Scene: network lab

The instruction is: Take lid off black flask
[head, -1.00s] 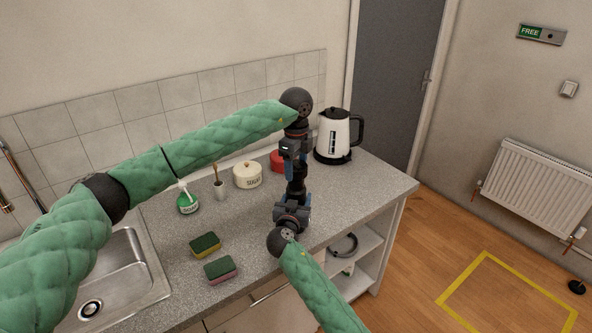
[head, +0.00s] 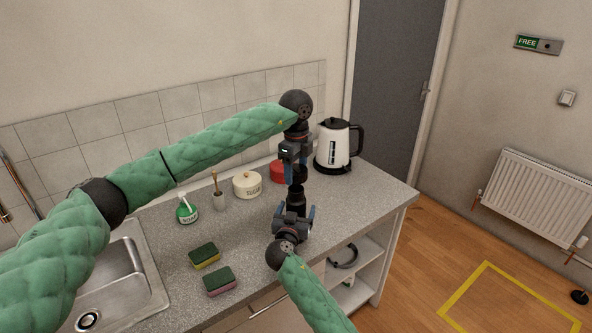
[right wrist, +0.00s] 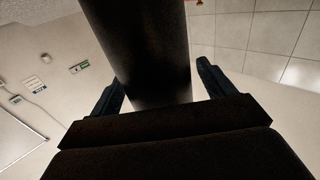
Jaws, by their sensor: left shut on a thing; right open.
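The black flask (head: 296,198) is upright over the front right part of the counter, between my two grippers. My left gripper (head: 292,172) points down from above and is shut on the flask's black lid at its top. The fingers hide much of the lid, and I cannot tell whether it is apart from the flask. My right gripper (head: 294,212) is open around the lower flask from the front. In the right wrist view the dark flask body (right wrist: 155,45) stands between the spread fingers, with a clear gap at the right finger. The flask's base is hidden.
A white and black kettle (head: 334,148) stands behind right on the grey counter (head: 345,205). A red container (head: 279,171), a cream sugar pot (head: 247,184), a brush pot (head: 220,200) and a soap bottle (head: 187,210) stand left. Two sponges (head: 205,256) lie near the sink (head: 125,285).

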